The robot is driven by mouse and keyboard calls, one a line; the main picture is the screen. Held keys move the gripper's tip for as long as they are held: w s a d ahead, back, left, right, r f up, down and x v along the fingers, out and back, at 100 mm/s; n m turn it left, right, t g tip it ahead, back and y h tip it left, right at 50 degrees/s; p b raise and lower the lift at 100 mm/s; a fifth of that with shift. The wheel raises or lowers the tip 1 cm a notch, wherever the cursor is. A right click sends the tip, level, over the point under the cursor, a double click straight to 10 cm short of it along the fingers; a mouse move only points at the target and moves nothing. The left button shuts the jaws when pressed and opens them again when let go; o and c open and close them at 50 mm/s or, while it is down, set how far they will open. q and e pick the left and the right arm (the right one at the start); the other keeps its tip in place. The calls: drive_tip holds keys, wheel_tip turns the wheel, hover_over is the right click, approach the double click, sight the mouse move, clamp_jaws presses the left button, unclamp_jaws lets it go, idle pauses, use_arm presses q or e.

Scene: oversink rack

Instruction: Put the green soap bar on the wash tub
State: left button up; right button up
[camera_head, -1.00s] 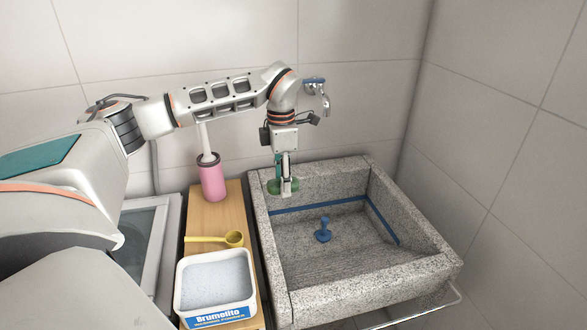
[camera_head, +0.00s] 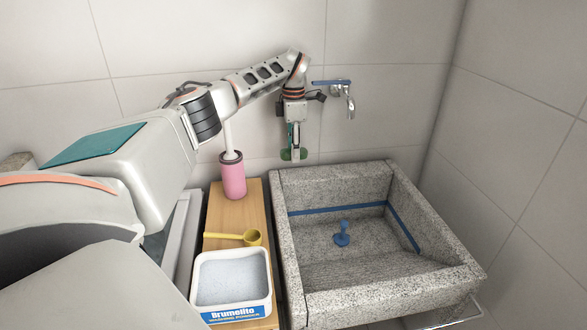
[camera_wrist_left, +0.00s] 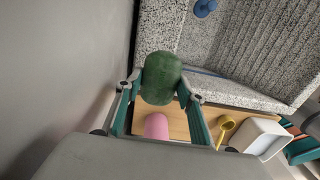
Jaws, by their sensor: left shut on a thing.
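The wash tub (camera_head: 390,290) is a speckled grey stone basin with a ridged slope and a blue stripe inside, standing at the right in the head view. It also shows at the top of the left wrist view (camera_wrist_left: 215,82). My left gripper (camera_head: 294,155) is shut on the green soap bar (camera_head: 303,154), above the tub's back left corner near the wall. The left wrist view shows the soap bar (camera_wrist_left: 161,76) between the two fingers, with open space under it. My right gripper is not in view.
A wooden board left of the tub holds a pink holder (camera_head: 232,178) with a white handle, a yellow scoop (camera_head: 252,237) and a white washing powder box (camera_head: 232,282). A wall tap (camera_head: 348,98) is right of my gripper. A blue plug (camera_head: 342,236) stands in the tub.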

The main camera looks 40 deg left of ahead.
sight(293, 176)
use_arm(q)
wheel_tip(293, 176, down, 7)
drive_tip(key=shift+w+a+r+b, duration=0.1)
drive_tip(key=shift+w+r+b, duration=0.05)
drive_tip(key=shift+b, duration=0.35)
drive_tip(key=shift+w+a+f, duration=0.1)
drive_tip(key=shift+a+f, duration=0.05)
drive_tip(key=shift+f, duration=0.05)
drive_tip(key=shift+r, duration=0.1)
drive_tip(key=o, duration=0.8)
drive_tip(key=shift+f, duration=0.2)
drive_tip(key=shift+o, duration=0.2)
